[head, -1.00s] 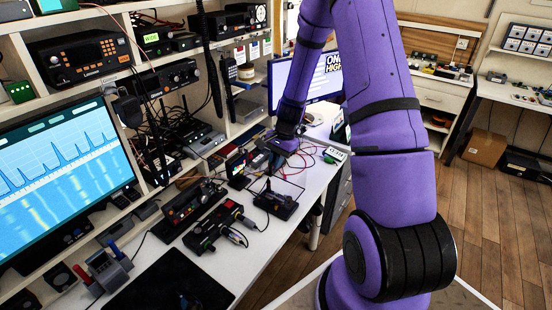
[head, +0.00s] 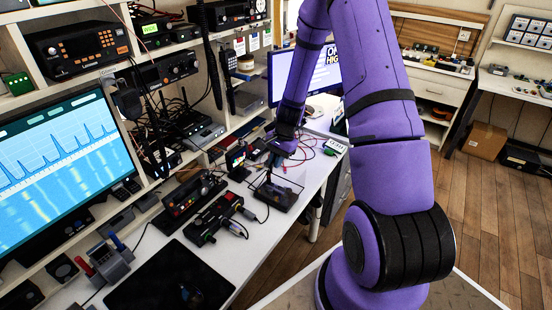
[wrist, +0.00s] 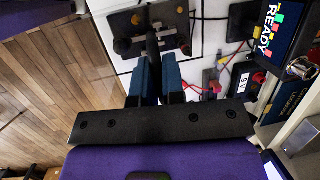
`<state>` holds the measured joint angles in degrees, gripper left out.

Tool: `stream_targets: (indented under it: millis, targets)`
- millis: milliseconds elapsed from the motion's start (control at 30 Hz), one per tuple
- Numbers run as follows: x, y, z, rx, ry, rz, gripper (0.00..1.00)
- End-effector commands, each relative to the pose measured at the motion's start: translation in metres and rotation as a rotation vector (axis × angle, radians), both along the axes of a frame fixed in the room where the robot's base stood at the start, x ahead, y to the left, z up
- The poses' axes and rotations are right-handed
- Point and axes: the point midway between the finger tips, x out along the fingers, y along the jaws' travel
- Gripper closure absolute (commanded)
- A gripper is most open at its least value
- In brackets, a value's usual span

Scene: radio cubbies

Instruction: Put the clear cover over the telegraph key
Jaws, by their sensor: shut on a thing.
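The telegraph key (head: 270,198) has a dark base and lies on the white desk near its front edge. In the wrist view the key (wrist: 178,35) shows its metal terminals and a round black knob. My gripper (head: 275,162) is just above the key, pointing down. In the wrist view its blue fingers (wrist: 153,62) are shut on a dark upright piece, which I take for the clear cover's handle. The clear cover (head: 294,178) shows only as a faint pale sheen over and behind the key. Whether its rim touches the base cannot be told.
A black device with knobs and cables (head: 214,218) lies left of the key. A small lit screen (head: 237,160) and red wires (head: 318,153) are close behind. In the wrist view a box marked READY (wrist: 265,42) stands right of the gripper. The desk's front edge is near.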

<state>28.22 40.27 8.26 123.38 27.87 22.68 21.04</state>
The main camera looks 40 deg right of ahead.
Motion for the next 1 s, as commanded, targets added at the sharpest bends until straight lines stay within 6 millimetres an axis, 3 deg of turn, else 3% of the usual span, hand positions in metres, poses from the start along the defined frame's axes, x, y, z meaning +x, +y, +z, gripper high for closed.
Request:
stream_targets:
  millis: [1000]
  targets:
    - [0.0,0.0,-0.035,0.0,0.001,-0.001,1.0]
